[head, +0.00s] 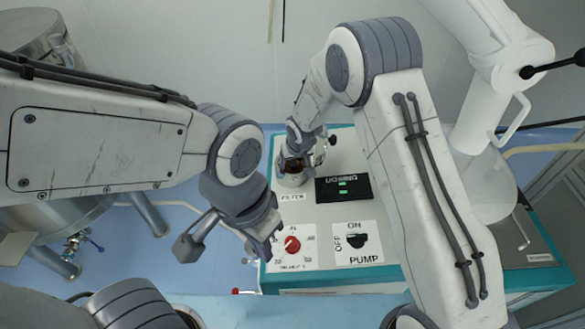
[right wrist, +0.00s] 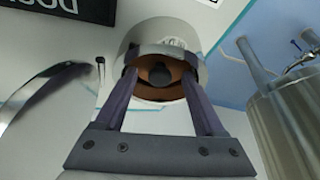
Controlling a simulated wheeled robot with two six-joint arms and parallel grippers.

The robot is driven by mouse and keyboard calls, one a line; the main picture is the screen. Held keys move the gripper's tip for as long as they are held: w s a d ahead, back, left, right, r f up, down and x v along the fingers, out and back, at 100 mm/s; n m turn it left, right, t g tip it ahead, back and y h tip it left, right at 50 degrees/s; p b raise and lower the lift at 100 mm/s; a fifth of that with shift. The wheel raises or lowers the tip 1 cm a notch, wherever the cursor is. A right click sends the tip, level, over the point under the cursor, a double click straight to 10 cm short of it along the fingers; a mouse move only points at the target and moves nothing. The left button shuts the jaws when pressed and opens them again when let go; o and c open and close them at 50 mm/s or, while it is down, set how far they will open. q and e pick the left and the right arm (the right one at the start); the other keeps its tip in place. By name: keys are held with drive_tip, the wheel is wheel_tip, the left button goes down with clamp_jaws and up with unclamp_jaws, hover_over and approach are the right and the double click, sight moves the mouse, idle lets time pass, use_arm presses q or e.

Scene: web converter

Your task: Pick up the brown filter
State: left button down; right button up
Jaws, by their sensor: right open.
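The brown filter (right wrist: 150,93) sits in a round white holder in the right wrist view, with a dark round knob at its middle. In the head view the filter (head: 293,166) is a small brown patch, mostly covered by my right gripper (head: 296,158). My right gripper (right wrist: 160,77) is open, pointing at the filter, with one finger on each side of it. I cannot tell whether the fingers touch it. My left gripper (head: 266,238) hangs near the panel's left edge, by the red knob; its jaws are not clear.
The white panel (head: 318,218) has a teal edge. It carries a black display (head: 343,188), a red knob (head: 292,244) and a black pump switch (head: 356,241). A metal vessel (right wrist: 293,125) stands to the right in the right wrist view. Blue floor lies beyond the panel.

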clamp_jaws()
drive_tip(key=shift+r, duration=0.1)
